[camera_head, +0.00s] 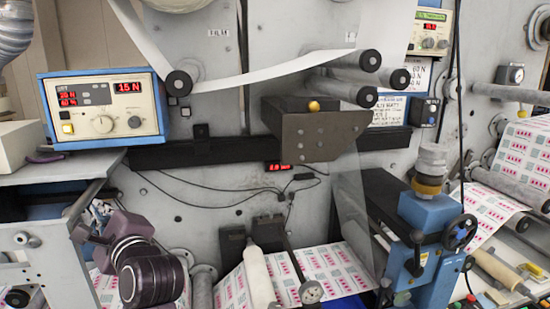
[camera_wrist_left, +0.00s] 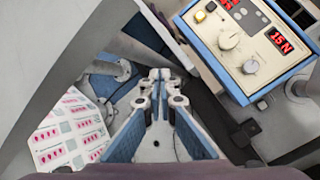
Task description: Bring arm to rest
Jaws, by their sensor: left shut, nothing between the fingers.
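My left arm (camera_head: 150,275) comes in at the lower left of the head view, in front of the machine and beside the grey shelf. My left gripper (camera_wrist_left: 160,85) shows clearly in the wrist view. Its blue-padded fingers come together at the tips, with nothing between them. In the head view the gripper is largely hidden behind my wrist. My right gripper is in neither view.
A blue control box (camera_head: 105,108) reading 15 N stands on the grey shelf (camera_head: 60,170); in the wrist view it is at upper right (camera_wrist_left: 245,45). Printed web (camera_head: 315,275) runs low in the machine. A blue clamp unit (camera_head: 430,212) with a handwheel stands right.

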